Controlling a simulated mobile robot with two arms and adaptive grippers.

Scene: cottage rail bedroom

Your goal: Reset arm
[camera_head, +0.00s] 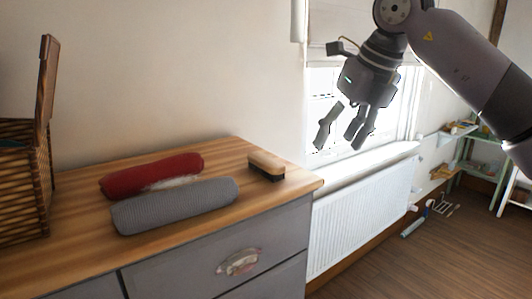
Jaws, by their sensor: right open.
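My right gripper (342,130) hangs in the air at the upper right, in front of the bright window. Its fingers point down and are spread apart, with nothing between them. It is well above and to the right of the dresser top and touches nothing. My left gripper does not show.
A wooden dresser top (215,154) bears a red roll (150,176), a grey ribbed roll (175,205) and a wooden brush (266,165). A wicker basket (25,190) with a raised lid stands at the left. A white radiator (362,215) is below the window.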

